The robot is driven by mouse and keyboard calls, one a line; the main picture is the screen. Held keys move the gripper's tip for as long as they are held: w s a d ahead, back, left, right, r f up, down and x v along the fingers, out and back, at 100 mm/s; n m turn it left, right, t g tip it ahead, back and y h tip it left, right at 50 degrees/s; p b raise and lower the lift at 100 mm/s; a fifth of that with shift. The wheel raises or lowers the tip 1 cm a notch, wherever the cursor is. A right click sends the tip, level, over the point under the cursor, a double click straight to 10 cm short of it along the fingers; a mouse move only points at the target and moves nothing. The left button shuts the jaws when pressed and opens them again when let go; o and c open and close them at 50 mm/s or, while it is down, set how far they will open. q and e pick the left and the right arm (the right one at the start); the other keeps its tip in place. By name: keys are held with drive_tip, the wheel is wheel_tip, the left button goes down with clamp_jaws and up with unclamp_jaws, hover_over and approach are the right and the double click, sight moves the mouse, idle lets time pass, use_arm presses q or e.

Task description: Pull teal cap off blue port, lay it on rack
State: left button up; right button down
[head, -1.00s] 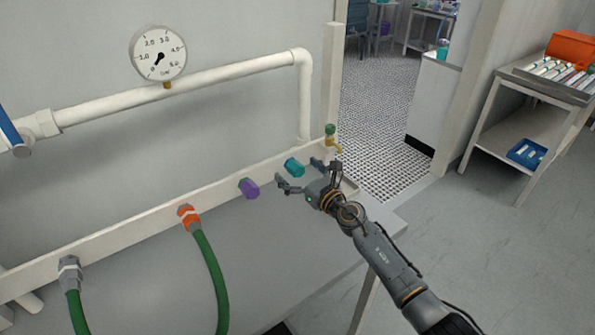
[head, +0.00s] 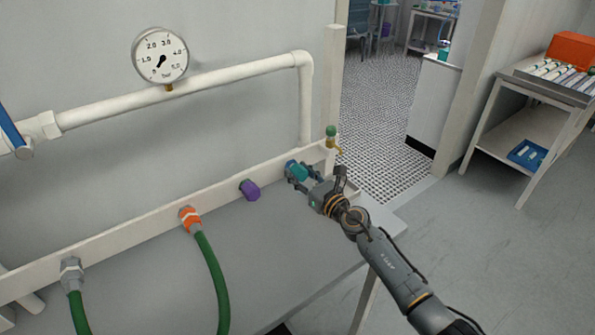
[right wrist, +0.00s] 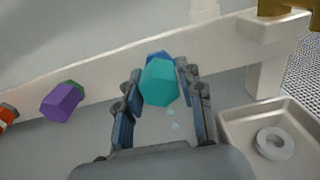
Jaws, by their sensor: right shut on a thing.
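The teal cap (head: 298,171) is at the right end of the white rail, and it also shows in the right wrist view (right wrist: 159,83). A bit of the blue port (right wrist: 158,58) shows behind the cap; the cap appears to be on it. My right gripper (head: 298,173) has its fingers shut on the teal cap, one on each side, and it shows in the right wrist view too (right wrist: 160,88). My left gripper is not in view. I cannot make out a separate rack for the cap.
A purple cap (head: 250,190) sits on the rail to the left. Green hoses hang from the orange coupling (head: 190,218) and the grey coupling (head: 71,269). A shallow tray (right wrist: 240,124) holding a grey ring (right wrist: 275,144) lies right of the gripper, below a brass tap (head: 332,144).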

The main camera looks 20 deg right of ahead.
sight(303, 176)
drive_tip(key=shift+p+v, duration=0.55)
drive_tip(key=shift+v, duration=1.7)
